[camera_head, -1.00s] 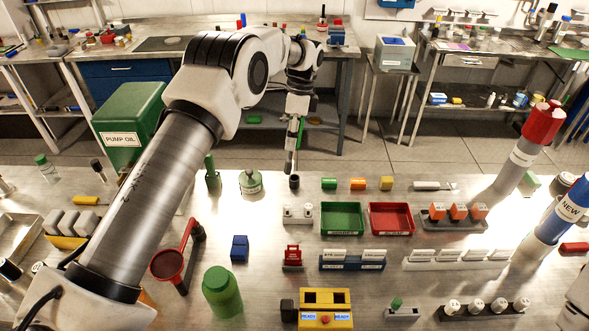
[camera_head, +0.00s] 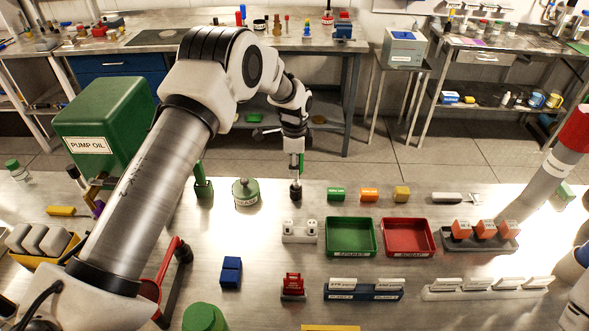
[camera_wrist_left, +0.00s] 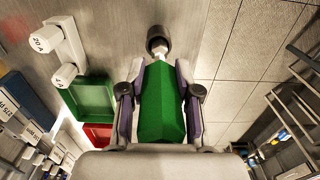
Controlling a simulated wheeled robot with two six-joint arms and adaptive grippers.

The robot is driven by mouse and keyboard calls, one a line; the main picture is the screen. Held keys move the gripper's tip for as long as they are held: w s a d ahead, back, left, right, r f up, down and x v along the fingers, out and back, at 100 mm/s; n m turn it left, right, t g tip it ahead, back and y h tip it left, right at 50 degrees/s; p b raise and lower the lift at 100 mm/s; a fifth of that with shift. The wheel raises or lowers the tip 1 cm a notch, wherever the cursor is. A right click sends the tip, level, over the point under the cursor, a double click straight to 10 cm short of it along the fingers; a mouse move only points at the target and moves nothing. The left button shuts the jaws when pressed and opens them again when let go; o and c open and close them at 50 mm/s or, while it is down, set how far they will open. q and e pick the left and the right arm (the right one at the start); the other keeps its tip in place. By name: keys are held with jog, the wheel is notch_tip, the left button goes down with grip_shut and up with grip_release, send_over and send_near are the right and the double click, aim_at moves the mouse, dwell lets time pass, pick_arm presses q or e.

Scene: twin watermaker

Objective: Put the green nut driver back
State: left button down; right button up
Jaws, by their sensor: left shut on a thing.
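My left gripper (camera_head: 298,150) is shut on the green nut driver, whose green handle (camera_wrist_left: 162,105) fills the space between the fingers in the left wrist view. In the head view only a thin strip of green shows by the gripper. The driver points down, close to upright, with its lower end at a small dark round holder (camera_head: 295,193) near the table's back edge. The holder also shows in the left wrist view (camera_wrist_left: 158,33). I cannot tell how deep the driver's end sits in it. My right gripper is out of view.
A green bottle (camera_head: 203,188) and a round green-grey container (camera_head: 245,193) stand left of the holder. A green cylinder (camera_head: 336,194) lies to its right. A white two-knob block (camera_head: 300,232), a green tray (camera_head: 350,237) and a red tray (camera_head: 408,237) are in front.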

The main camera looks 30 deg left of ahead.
pick_arm(q)
jog(key=shift+f, duration=0.9)
jog(key=c, duration=0.8)
grip_release()
notch_tip(320, 180, up, 11)
jog(key=b, duration=0.3)
jog(key=shift+s+d+b, duration=0.1)
jog(key=shift+d+b, duration=0.05)
jog(key=shift+b, duration=0.15)
jog(key=shift+r, duration=0.5)
